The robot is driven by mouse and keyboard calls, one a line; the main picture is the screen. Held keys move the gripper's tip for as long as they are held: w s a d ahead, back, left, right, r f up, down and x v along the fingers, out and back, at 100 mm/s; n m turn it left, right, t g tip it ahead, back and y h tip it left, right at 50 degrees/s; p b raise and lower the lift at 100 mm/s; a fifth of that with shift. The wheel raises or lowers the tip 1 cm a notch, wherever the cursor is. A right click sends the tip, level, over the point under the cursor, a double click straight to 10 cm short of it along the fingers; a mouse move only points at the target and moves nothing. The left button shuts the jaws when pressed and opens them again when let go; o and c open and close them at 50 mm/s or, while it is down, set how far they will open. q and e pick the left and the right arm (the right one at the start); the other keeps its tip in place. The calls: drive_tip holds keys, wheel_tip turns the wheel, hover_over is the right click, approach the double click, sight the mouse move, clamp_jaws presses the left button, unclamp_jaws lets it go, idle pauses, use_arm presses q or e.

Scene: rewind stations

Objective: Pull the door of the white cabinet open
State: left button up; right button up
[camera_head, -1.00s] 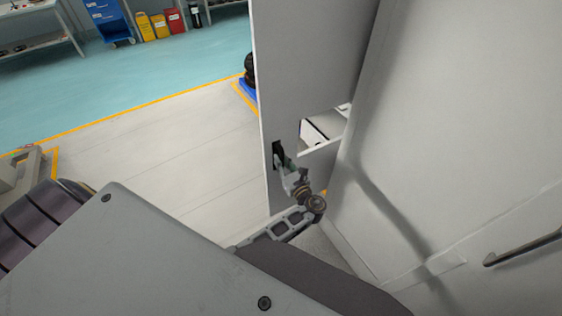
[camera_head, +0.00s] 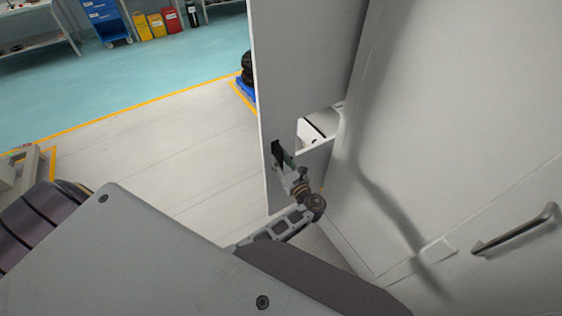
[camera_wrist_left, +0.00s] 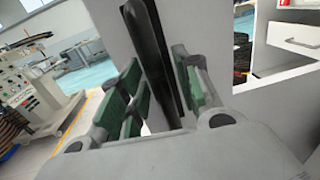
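The white cabinet's door (camera_head: 300,60) shows as a tall grey-white panel, standing open at an angle in the head view. Its dark upright handle (camera_head: 278,152) is near the panel's left edge. My left gripper (camera_head: 288,165) is at this handle. In the left wrist view the dark handle (camera_wrist_left: 158,60) runs between the green-padded fingers of my left gripper (camera_wrist_left: 165,95), which look closed around it. Some of the contact is hidden. My right gripper is not in view.
A large white surface with a metal bar handle (camera_head: 515,230) fills the right side. A white drawer (camera_wrist_left: 295,38) shows beyond the door's edge. Open pale floor (camera_head: 150,150) lies left of the door. Bins and a blue cart (camera_head: 105,18) stand far back.

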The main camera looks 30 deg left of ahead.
sight(275, 135)
use_arm(q)
drive_tip(key=shift+r, duration=4.95)
drive_tip(key=shift+d, duration=0.1)
